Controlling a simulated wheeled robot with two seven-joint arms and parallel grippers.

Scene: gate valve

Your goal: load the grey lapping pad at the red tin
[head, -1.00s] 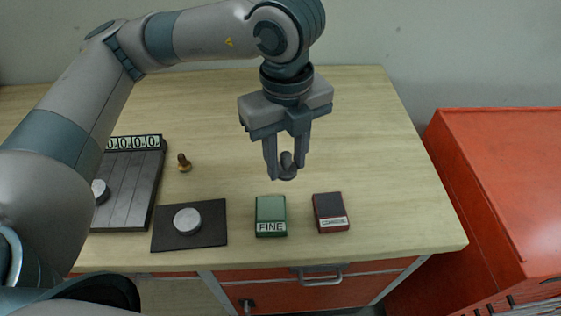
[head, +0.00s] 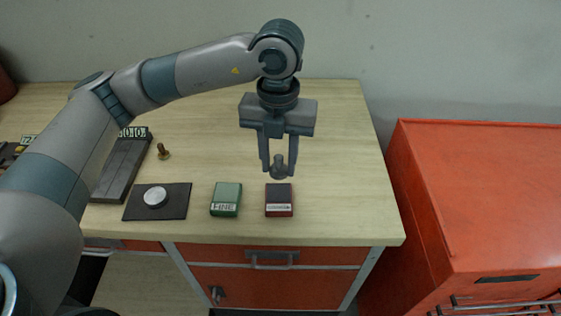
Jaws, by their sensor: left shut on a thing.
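My left gripper (head: 279,165) is shut on a small grey lapping pad (head: 279,170) with a knob-like top. It holds the pad upright between its fingertips, just above and behind the red tin. The red tin (head: 279,201) is a dark red box with a white label, lying on the bench near its front edge. In this view the pad's lower end comes close to the tin's far edge; I cannot tell whether they touch. My right gripper is not in view.
A green tin (head: 226,198) lies left of the red tin. A dark mat (head: 177,207) bears a silver disc (head: 155,197). A brass piece (head: 163,152) stands behind, beside a grey slab (head: 119,171). The wooden bench (head: 345,190) is clear at right; a red cabinet (head: 480,190) stands beyond.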

